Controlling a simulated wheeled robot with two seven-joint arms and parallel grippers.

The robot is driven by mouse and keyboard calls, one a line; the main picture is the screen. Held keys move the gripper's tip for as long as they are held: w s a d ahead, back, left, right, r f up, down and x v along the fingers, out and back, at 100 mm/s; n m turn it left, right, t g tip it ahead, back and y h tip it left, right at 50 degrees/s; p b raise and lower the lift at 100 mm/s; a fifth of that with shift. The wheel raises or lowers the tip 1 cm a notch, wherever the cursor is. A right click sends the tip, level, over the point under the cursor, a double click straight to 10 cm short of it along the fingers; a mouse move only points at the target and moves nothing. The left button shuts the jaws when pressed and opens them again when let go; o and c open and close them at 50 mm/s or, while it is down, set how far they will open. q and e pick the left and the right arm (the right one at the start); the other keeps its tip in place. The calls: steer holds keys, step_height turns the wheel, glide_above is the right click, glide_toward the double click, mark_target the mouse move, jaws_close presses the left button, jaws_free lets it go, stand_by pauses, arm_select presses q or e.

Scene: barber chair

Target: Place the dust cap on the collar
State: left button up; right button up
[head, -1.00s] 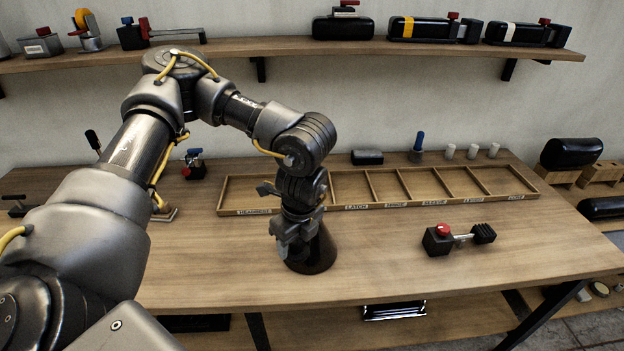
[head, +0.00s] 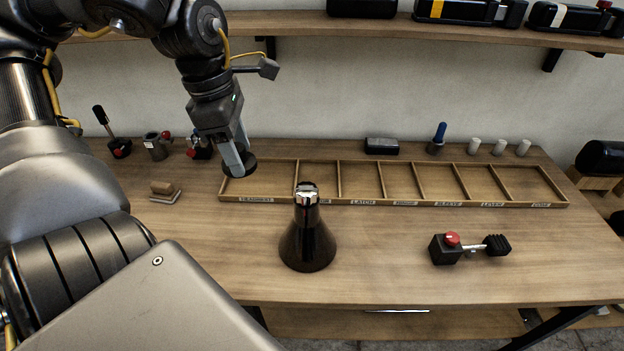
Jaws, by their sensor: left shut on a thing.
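My left gripper (head: 234,156) is shut on a dark, round, flat piece, which I take to be the dust cap (head: 241,168). It holds the cap above the left end of the divided wooden tray, up and to the left of the black cone. The black cone-shaped stand (head: 308,247) is upright on the bench, with a shiny chrome collar (head: 307,194) at its narrow top. The collar's top is uncovered, and the gripper is clear of it. My right gripper is out of view.
The wooden tray (head: 380,202) has labelled, empty-looking compartments. A black block with a red knob and lever (head: 447,248) lies to the right. Small fixtures (head: 155,145) stand at the back left, white cylinders (head: 499,147) at the back right. The bench around the cone is clear.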

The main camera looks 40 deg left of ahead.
arm_select(q)
steer(key=shift+s, duration=0.1)
steer(key=shift+w+d+f+p, duration=0.1)
steer(key=shift+w+d+p, duration=0.05)
steer(key=shift+w+p, duration=0.5)
steer(key=w+d+f, duration=0.2)
steer(key=w+f, duration=0.2)
steer(key=w, duration=0.4)
glide_above(310, 189)
steer(key=f, duration=0.5)
steer(key=shift+s+a+f, duration=0.1)
steer(key=shift+s+a, duration=0.1)
steer(key=shift+a, duration=0.2)
steer(key=shift+d+f, duration=0.1)
steer(key=shift+f, duration=0.1)
steer(key=shift+w+f+p, duration=0.15)
steer(key=shift+f+p, duration=0.25)
steer(key=shift+f, duration=1.15)
